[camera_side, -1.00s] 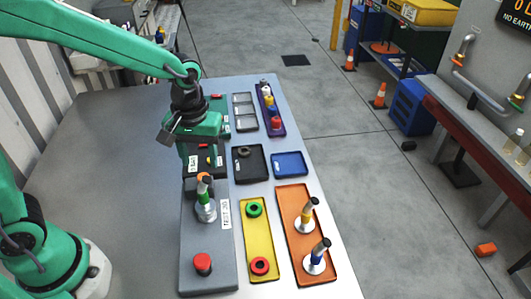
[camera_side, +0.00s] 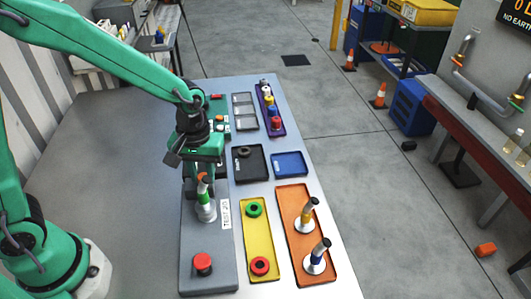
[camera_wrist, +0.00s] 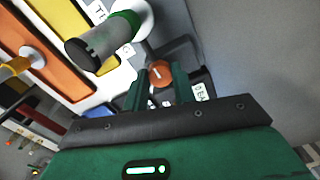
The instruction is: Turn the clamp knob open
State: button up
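The clamp knob (camera_wrist: 160,74) is a round orange knob with a pale line across its face. In the wrist view it sits between the two green fingers of my open gripper (camera_wrist: 160,85); I cannot tell whether they touch it. In the side view my gripper (camera_side: 200,172) is low over the grey test jig (camera_side: 205,240), just behind the upright injector (camera_side: 205,198) with its dark tip, green band and round metal base. My gripper and the injector hide most of the clamp there. The injector also shows in the wrist view (camera_wrist: 105,42), left of the fingers.
A red button (camera_side: 203,262) is at the jig's front. To its right are a yellow tray (camera_side: 258,238) with green and red rings and an orange tray (camera_side: 307,245) with two upright injectors. Black (camera_side: 251,178) and blue (camera_side: 290,172) trays lie behind. The table's left side is clear.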

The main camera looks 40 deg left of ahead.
jog(key=shift+c, duration=0.9)
jog(key=shift+m, duration=0.4)
jog(key=m, duration=0.8)
jog(key=shift+m, duration=0.3)
jog(key=m, duration=0.4)
jog(key=shift+a+m, duration=0.1)
jog(key=shift+m, duration=2.2)
